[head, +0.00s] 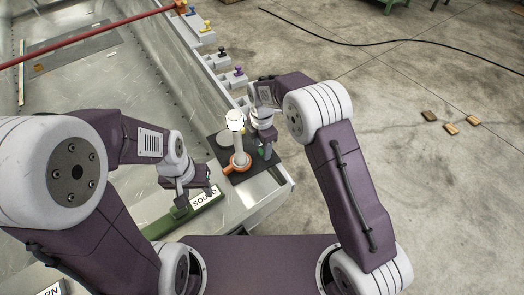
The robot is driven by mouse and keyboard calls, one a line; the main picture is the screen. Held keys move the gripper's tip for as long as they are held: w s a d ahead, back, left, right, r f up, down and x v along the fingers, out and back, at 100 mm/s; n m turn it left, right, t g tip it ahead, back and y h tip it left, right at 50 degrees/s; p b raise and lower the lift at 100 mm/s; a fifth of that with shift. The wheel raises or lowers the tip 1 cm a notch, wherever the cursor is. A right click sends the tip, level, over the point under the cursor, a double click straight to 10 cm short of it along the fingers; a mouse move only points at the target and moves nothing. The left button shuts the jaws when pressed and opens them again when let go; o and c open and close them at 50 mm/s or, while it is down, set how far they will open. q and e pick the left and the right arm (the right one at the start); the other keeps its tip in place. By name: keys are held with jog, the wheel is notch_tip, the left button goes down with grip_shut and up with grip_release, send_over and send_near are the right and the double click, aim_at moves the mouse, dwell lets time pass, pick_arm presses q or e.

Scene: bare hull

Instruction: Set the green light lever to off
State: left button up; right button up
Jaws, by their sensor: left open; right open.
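A dark panel (267,164) sits on the hull's near right corner. On it stand a white column with a bright rounded lamp top (235,120) and an orange ring with a short orange handle (228,170). A small green part (262,153), possibly the green lever, shows at the panel's right side, mostly hidden by my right gripper. Its setting cannot be read. My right gripper (266,140) is open, close over that green part; contact cannot be told. My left gripper (194,190) is open, left of the panel above a green bar.
The green bar (172,221) carries a white plate reading "SOUND" (206,198). Several coloured knobs on grey blocks line the hull's right edge, including purple (238,70) and yellow (205,29). A red pole (90,37) crosses the hull. Wooden blocks (451,128) lie on open floor at right.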

notch_tip(320, 180, down, 2)
jog(key=shift+w, duration=0.1)
grip_shut()
dwell(1.5)
